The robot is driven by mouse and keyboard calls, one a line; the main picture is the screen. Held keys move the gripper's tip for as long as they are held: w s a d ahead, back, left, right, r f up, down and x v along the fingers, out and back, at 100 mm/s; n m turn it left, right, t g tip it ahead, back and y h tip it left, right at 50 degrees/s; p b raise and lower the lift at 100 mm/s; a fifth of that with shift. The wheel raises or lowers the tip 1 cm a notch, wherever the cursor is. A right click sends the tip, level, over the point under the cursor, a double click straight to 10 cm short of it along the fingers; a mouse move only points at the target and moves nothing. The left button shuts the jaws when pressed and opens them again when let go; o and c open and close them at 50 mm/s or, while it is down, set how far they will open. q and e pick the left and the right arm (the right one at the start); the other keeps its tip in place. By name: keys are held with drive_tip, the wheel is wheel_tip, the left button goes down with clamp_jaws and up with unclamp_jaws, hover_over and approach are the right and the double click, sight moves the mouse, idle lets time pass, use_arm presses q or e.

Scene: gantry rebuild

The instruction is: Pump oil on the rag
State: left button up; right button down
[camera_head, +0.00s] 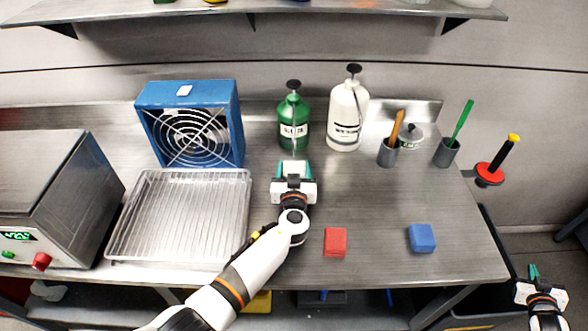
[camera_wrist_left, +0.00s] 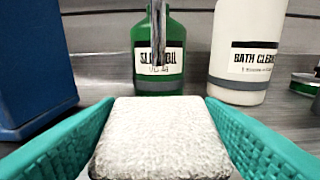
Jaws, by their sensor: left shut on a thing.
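The green pump bottle (camera_head: 293,120) with a black pump head stands at the back of the metal table; its label in the left wrist view (camera_wrist_left: 158,62) looks like it ends in "OIL". My left gripper (camera_head: 293,168) is just in front of it, shut on a white, rough-textured rag (camera_wrist_left: 160,138) between its teal fingers. In the left wrist view the rag lies below and in front of the bottle's spout, apart from the bottle body. My right gripper (camera_head: 533,274) is at the lower right, off the table; its teal fingertips are small and their gap is unclear.
A white pump bottle (camera_head: 346,117) labelled as bath cleaner stands right of the green one. A blue fan (camera_head: 190,124) and a wire tray (camera_head: 180,215) are at left. Red (camera_head: 335,242) and blue (camera_head: 421,238) blocks lie in front. Grey cups (camera_head: 387,154) stand at right.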

drive_tip(key=w+r+t, duration=0.4)
drive_tip(key=w+r, duration=0.5)
drive_tip(key=r, duration=0.5)
drive_tip(key=w+a+r+n+t+y, duration=0.1)
drive_tip(key=w+a+r+t+y, duration=0.15)
drive_tip(key=w+a+r, duration=0.85)
drive_tip(key=w+a+r+t+y, duration=0.25)
drive_tip(key=a+r, duration=0.45)
drive_tip(key=a, duration=0.9)
drive_tip(key=w+a+r+n+t+y, duration=0.1)
drive_tip(key=w+a+r+t+y, duration=0.15)
drive_tip(key=w+a+r, duration=0.9)
drive_tip(key=w+a+f+n+g+y, duration=0.1)
drive_tip(key=w+a+n+g+y, duration=0.2)
drive_tip(key=a+g, duration=0.7)
drive_tip(key=w+a+f+n+g+y, duration=0.25)
drive_tip(key=w+a+g, duration=0.2)
drive_tip(key=a, duration=1.15)
drive_tip(key=shift+n+h, duration=0.3)
drive_tip(key=shift+n, duration=0.05)
drive_tip(key=shift+w+a+f, duration=0.1)
drive_tip(key=shift+w+f, duration=0.1)
drive_tip(key=shift+f, duration=1.15)
drive_tip(key=shift+w+f, duration=0.15)
drive_tip(key=shift+f, duration=1.2)
